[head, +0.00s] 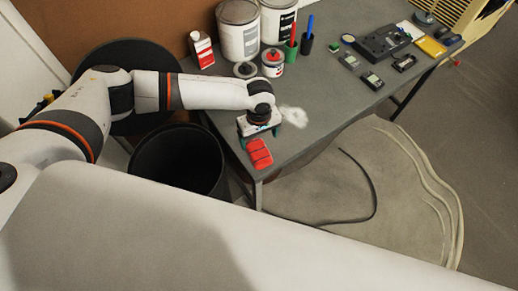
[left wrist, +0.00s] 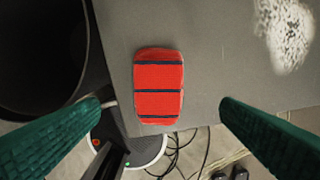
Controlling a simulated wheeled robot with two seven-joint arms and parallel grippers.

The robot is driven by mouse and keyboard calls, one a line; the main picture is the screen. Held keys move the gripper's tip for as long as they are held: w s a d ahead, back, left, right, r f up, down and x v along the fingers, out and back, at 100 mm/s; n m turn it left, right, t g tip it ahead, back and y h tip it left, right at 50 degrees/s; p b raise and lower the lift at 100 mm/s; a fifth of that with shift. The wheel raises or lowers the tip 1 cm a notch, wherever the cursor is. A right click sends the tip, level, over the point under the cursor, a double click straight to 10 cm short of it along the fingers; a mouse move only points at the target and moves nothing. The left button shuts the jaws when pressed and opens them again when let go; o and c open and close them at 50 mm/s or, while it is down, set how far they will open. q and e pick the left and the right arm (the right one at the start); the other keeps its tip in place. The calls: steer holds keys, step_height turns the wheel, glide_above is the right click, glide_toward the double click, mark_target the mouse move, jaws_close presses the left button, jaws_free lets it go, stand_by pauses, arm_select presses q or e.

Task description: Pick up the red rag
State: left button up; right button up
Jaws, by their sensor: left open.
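The red rag (head: 259,153) is a folded red pad with dark stripes at the near left corner of the grey table (head: 335,60). In the left wrist view the rag (left wrist: 159,86) lies flat near the table edge, upper middle of the picture. My left gripper (head: 259,130) is just behind the rag in the head view, pointing down. In the left wrist view its two green fingers (left wrist: 160,108) are wide apart, one on each side of the rag, with nothing between them touching it. My right gripper is not in view.
A black bin (head: 180,160) stands at the table's left end. A white, powdery patch (head: 293,116) lies right of the gripper. Paint cans (head: 238,30), pen holders and small electronics stand toward the back. A dark cable (head: 365,185) lies on the floor mat.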

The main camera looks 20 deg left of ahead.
mark_target(258, 150)
arm_select(q)
steer(key=shift+w+f, duration=0.1)
steer(key=shift+f, duration=0.8)
steer(key=f, duration=0.4)
steer(key=shift+s+f+p, duration=0.1)
steer(key=shift+s+p, duration=0.2)
steer(key=shift+p, duration=0.1)
steer(key=shift+f, duration=0.55)
steer(key=c, duration=1.1)
